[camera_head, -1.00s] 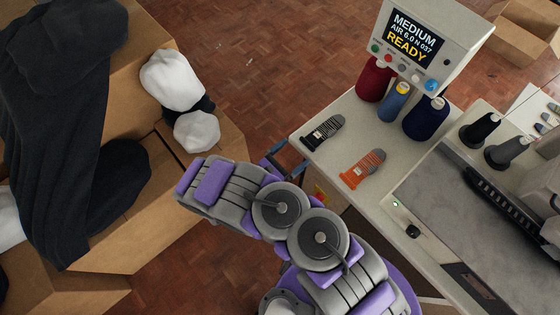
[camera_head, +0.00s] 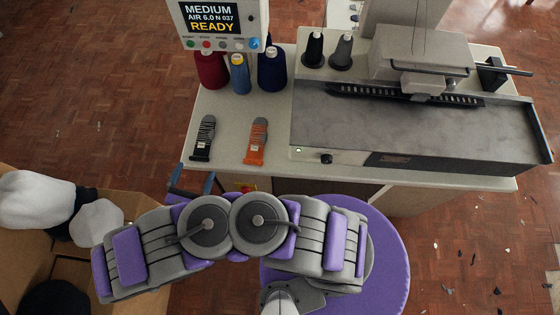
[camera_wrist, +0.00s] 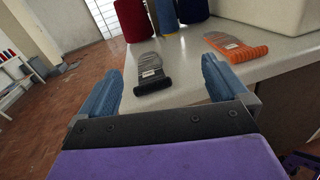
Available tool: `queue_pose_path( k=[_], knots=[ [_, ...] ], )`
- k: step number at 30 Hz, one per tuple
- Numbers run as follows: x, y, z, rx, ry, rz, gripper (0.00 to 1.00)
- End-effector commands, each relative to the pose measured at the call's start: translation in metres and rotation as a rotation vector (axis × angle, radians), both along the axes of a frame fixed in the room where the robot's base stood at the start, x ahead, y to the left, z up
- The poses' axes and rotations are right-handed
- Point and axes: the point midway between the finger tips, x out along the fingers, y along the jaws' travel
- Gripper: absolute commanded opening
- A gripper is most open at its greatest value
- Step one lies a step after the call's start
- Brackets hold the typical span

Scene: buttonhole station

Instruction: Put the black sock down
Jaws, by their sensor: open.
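A black and grey striped piece (camera_head: 204,138) with a white label and a dark thick end lies flat on the pale tabletop, near its left front corner. It looks like a small knit sock and also shows in the wrist view (camera_wrist: 152,74). My gripper (camera_head: 192,182) is open and empty at the table's front edge, just short of this piece. In the wrist view, its two blue fingers (camera_wrist: 160,85) stand apart, with the piece beyond and between them, untouched. An orange and grey piece (camera_head: 257,142) of the same kind lies to its right.
Red (camera_head: 211,71), light blue (camera_head: 240,75) and dark blue (camera_head: 272,68) thread cones stand behind the pieces, under a display box (camera_head: 221,18) reading READY. A sewing machine (camera_head: 420,55) fills the right. Cardboard boxes (camera_head: 135,203) with white and black cloth stand lower left.

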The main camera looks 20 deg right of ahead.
Motion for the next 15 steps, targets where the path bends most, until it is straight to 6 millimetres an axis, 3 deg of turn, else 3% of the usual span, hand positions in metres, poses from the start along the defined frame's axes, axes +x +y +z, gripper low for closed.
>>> queue_pose_path(
  k=[1,6,15],
  knots=[
    [0.013,-0.014,0.020,0.029,-0.019,-0.066,1.00],
    [0.040,-0.062,0.073,0.121,-0.066,-0.274,1.00],
    [0.050,-0.154,0.149,0.300,-0.134,-0.632,1.00]
  ],
)
